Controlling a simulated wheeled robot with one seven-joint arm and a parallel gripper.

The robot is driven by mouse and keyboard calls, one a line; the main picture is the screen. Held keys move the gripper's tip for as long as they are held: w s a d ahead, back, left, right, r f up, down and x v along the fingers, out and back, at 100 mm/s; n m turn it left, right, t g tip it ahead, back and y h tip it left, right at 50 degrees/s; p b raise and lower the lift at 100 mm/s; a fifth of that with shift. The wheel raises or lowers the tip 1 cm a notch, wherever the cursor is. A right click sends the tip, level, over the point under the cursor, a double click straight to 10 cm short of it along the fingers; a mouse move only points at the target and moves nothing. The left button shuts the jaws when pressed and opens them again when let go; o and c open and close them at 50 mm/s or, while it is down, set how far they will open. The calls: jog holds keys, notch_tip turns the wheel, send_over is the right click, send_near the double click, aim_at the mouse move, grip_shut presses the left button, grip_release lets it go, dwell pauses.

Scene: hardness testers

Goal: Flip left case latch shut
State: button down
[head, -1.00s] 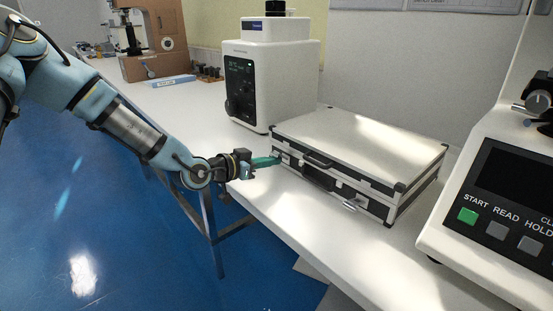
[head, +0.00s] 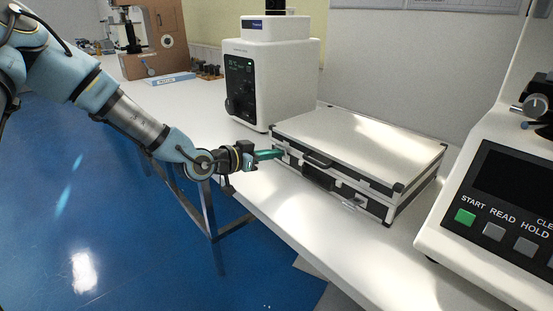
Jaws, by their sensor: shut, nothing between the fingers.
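A silver-white case (head: 360,150) with black edges lies closed on the white bench. Its front faces me, with a black handle (head: 318,178) in the middle. The right latch (head: 352,203) sticks out from the front face. The left latch (head: 283,157) is at the front's left end, mostly hidden behind my fingertips, so its position cannot be told. My gripper (head: 276,154) has green fingers, shut and empty, pointing right at the case's left front, at or very near the left latch. Whether they touch is too small to tell.
A white tester (head: 270,80) stands behind the case on the left. A larger tester with START, READ and HOLD buttons (head: 490,205) stands close on the right. The bench (head: 335,245) is clear in front of the case.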

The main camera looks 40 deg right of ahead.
jog(key=shift+p+v, duration=1.2)
jog(key=shift+v, duration=2.9)
jog(key=shift+w+r, duration=0.1)
jog(key=w+a+f+n+t+y+p, duration=0.1)
jog(key=w+a+n+t+y, duration=0.15)
jog(key=w+a+y, duration=0.65)
jog(key=w+a+f+n+t+y+p, duration=0.15)
jog(key=a+n, duration=0.25)
jog(key=a, duration=1.1)
jog(key=s+a+r+n+y, duration=0.1)
jog(key=s+a+r+n, duration=0.1)
jog(key=a, duration=0.5)
jog(key=s+a+r+n+g+y, duration=0.1)
jog(key=s+a+r+n+y, duration=0.1)
jog(key=a+r+n, duration=0.2)
jog(key=s+a+r+n+y+p, duration=0.1)
jog(key=s+a+r+n, duration=0.2)
jog(key=a, duration=0.8)
jog(key=shift+r+n+g, duration=0.15)
jog(key=shift+n+g, duration=0.15)
jog(key=shift+n, duration=0.75)
